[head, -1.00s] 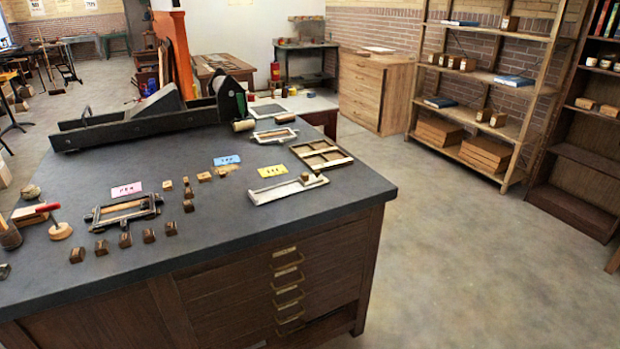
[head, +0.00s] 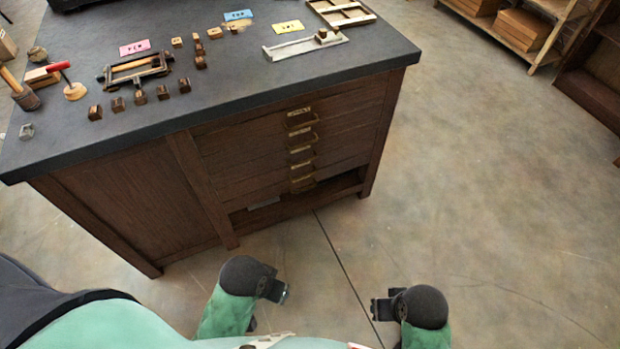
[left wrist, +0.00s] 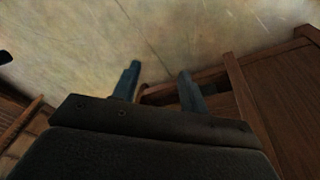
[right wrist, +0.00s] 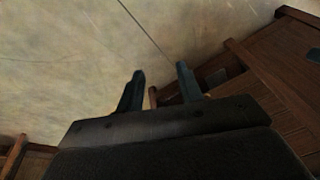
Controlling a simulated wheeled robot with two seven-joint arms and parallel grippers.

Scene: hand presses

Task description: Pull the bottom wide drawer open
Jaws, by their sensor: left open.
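The dark wooden cabinet (head: 160,195) stands ahead in the head view, with a stack of wide drawers on its right half, each with a brass handle. The bottom wide drawer (head: 250,193) is the lowest front, with its handle (head: 302,185) near the middle; it looks shut. My left gripper (head: 284,293) and right gripper (head: 374,308) are both in front of and below the cabinet, apart from it and empty. In the left wrist view the left fingers (left wrist: 160,70) are spread; in the right wrist view the right fingers (right wrist: 160,72) are spread too.
A dark open gap (head: 330,190) lies under the lowest drawer, with a small pale item (head: 263,203) in it. The grey worktop (head: 240,80) carries wooden blocks, a frame and coloured cards. The concrete floor (head: 480,180) to the right is clear.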

